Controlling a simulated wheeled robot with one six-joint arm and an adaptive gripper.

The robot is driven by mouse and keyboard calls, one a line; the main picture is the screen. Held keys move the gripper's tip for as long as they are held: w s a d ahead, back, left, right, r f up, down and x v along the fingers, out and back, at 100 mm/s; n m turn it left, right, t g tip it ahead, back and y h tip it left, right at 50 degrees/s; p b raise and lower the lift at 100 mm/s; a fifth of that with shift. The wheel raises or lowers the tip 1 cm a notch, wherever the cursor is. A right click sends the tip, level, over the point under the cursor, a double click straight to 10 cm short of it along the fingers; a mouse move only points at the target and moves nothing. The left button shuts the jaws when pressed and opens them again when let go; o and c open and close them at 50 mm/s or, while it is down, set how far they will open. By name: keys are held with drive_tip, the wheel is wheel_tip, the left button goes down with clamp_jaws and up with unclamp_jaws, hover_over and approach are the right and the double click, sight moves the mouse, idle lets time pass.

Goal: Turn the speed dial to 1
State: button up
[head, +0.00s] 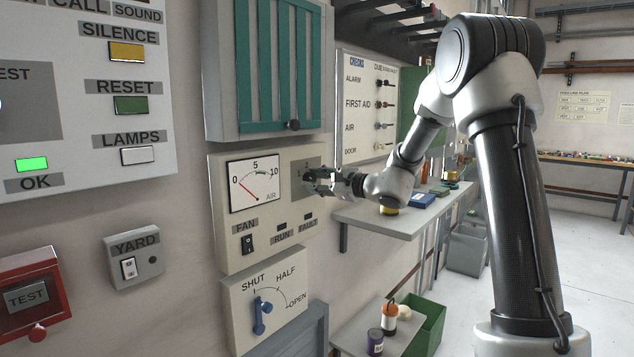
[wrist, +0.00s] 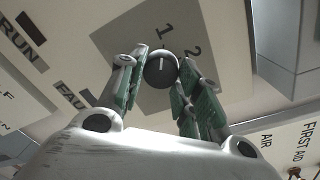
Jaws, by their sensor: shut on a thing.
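The speed dial (wrist: 160,68) is a round dark knob with a short white line, on a grey plate (wrist: 140,38) printed with 1 and 2. In the wrist view the white line points up, roughly toward the 1. My gripper (wrist: 162,62) has its green-padded fingers on either side of the knob and is shut on it. In the head view my gripper (head: 312,180) reaches from the right to the fan panel (head: 229,196) and hides the knob. Any number beyond the 2 is hidden by the fingers.
The air gauge (head: 254,183) sits left of the dial, with the fan switch (head: 248,244) below it. A teal-slatted cabinet (head: 280,70) juts out above. A grey shelf (head: 380,217) lies below my forearm. A blue lever (head: 262,315) is lower down.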

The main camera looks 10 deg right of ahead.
drive_tip(key=o, duration=1)
drive_tip(key=v, duration=1.2)
drive_tip(key=shift+s, duration=0.1)
